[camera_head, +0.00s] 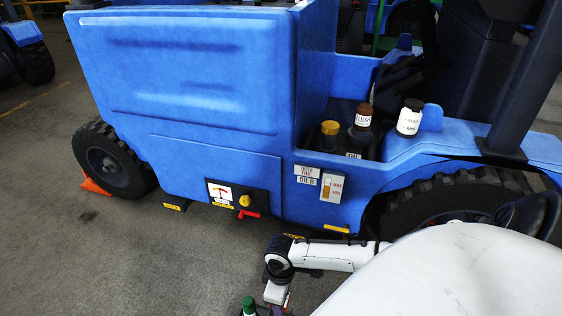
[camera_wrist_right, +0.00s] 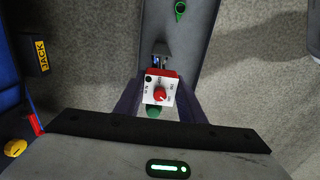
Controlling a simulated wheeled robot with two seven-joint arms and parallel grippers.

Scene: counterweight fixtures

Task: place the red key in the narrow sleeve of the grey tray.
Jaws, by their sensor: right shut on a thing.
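My right gripper (camera_wrist_right: 160,103) is shut on a small white-and-red block (camera_wrist_right: 153,90). The block has a red round knob and tiny dark lettering on its white face. I cannot tell whether this is the red key. A green rounded thing (camera_wrist_right: 153,112) shows just below it. A long grey surface (camera_wrist_right: 188,55), perhaps the grey tray, lies beyond the fingertips with a green key-like piece (camera_wrist_right: 180,10) on it. No narrow sleeve can be made out. In the head view my right arm reaches the bottom edge, beside a green cap (camera_head: 249,304). My left gripper is out of view.
A blue truck (camera_head: 200,110) stands in front, with a panel carrying a yellow knob (camera_head: 244,200) and a red handle (camera_head: 250,214). Several bottles stand on its ledge, including a white one (camera_head: 409,120). An orange wedge (camera_head: 95,187) is by the left wheel. The grey floor at lower left is clear.

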